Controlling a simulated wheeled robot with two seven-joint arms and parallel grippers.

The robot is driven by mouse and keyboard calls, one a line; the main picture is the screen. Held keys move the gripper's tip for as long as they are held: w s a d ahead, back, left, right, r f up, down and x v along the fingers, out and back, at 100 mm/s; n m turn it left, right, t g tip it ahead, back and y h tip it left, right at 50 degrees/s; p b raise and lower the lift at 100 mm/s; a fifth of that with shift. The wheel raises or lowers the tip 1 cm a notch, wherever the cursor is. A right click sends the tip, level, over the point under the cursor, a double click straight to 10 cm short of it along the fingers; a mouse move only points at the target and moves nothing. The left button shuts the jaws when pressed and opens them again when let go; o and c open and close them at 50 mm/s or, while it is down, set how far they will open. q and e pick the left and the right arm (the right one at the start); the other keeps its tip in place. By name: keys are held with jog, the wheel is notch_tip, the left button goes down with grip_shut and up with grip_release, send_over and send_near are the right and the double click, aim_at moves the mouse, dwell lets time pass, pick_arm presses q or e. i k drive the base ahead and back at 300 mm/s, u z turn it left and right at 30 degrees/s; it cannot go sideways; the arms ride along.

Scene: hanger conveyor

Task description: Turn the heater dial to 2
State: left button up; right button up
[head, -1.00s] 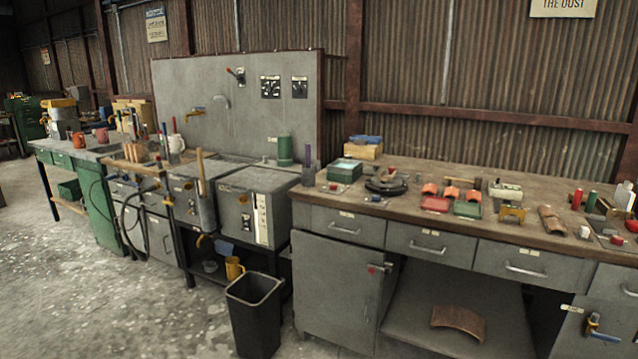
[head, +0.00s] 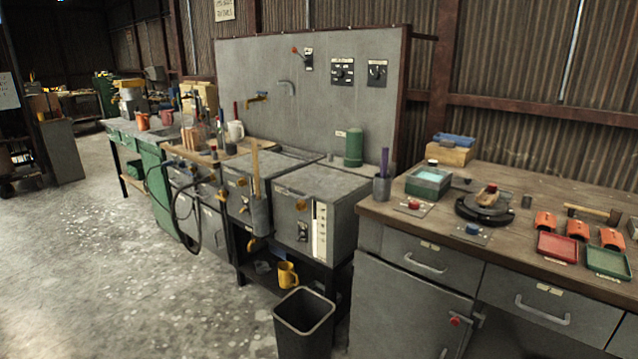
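Two dark dial plates are on the grey back panel (head: 240,80) in the head view. The left plate (head: 342,71) carries a dial and small labels. The right plate (head: 377,71) carries a single dial with markings around it. The lettering is too small to read, so I cannot tell which one is the heater dial or where either points. Neither of my grippers is in view.
Two grey metal boxes, one of them here (head: 318,203), stand below the panel. A black bin (head: 304,318) is on the floor before them. A cluttered wooden bench (head: 460,255) fills the right. Bare floor (head: 110,270) is free at the left.

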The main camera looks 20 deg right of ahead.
aim_at(413, 205)
jog(key=u, duration=0.1)
jog(key=i, duration=1.7)
jog(key=z, duration=0.55)
